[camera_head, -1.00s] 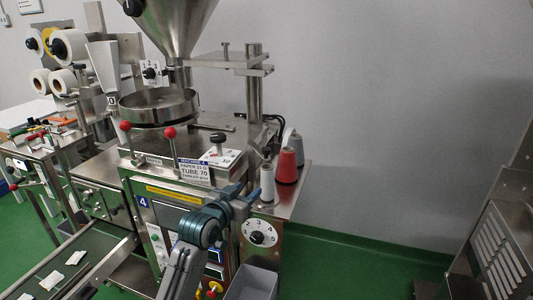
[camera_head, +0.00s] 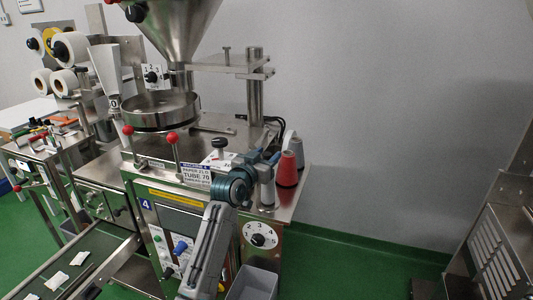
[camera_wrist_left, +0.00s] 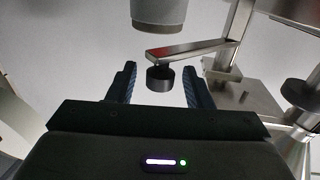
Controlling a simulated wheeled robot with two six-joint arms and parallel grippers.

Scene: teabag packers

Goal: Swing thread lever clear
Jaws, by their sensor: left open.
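The thread lever (camera_wrist_left: 195,48) shows in the left wrist view as a flat metal bar with a black knob (camera_wrist_left: 159,79) at its end. My left gripper (camera_wrist_left: 159,68) is open, and the knob appears between its two dark blue fingers with a gap on each side. I cannot tell how deep the knob sits between them. In the head view my left gripper (camera_head: 268,158) is at the machine's right end, close to the pale thread spool (camera_head: 267,192). The lever is hard to make out there behind the gripper. My right gripper is not in view.
A red thread cone (camera_head: 287,172) stands just right of the gripper. A black knob on a white plate (camera_head: 219,155) and two red-tipped levers (camera_head: 172,137) are to the left. The hopper (camera_head: 172,25) hangs above. A numbered dial (camera_head: 258,240) is below.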

